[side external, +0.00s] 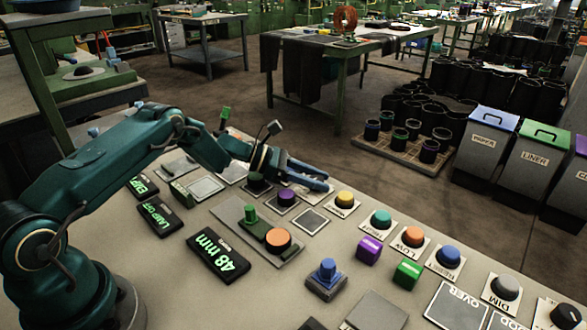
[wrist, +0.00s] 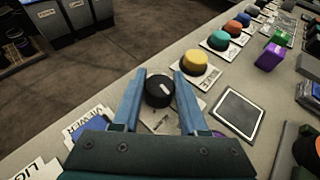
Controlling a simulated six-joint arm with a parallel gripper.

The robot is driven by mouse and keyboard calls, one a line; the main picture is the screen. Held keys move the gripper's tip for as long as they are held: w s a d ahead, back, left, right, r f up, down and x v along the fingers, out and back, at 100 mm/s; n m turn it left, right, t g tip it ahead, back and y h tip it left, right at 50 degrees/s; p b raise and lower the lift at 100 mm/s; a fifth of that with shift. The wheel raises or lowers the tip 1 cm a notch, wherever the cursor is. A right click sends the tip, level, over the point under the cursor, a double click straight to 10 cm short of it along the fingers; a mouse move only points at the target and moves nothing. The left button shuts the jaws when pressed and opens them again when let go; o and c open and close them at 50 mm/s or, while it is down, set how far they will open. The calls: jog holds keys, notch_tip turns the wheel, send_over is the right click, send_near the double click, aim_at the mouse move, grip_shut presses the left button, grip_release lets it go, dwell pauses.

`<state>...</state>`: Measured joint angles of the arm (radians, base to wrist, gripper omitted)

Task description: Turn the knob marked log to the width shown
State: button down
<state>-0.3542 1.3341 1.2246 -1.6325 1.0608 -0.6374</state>
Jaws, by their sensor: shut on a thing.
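My gripper (wrist: 158,82) has its two blue fingers on either side of a black knob (wrist: 158,91) with a white pointer line, shut on it. The pointer slants towards the upper right in the wrist view. The knob sits on a pale plate (wrist: 160,121); its marking is not readable. In the side view my gripper (side external: 322,180) is low over the far edge of the panel and its fingers hide the knob. A black display (side external: 219,256) shows 48 mm in green digits.
A yellow knob (side external: 345,199) stands close beside my gripper, with teal (side external: 381,219) and orange (side external: 413,236) knobs further along the row. A purple knob (side external: 287,197) is on the near side. A flat dark square (wrist: 236,112) lies near the fingers.

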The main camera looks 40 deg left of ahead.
jog(key=shift+r+m+g+h, duration=0.15)
jog(key=shift+m+g+h, duration=0.15)
jog(key=shift+m+g, duration=0.1)
jog(key=shift+c, duration=2.2)
grip_release()
jog(key=shift+v, duration=2.55)
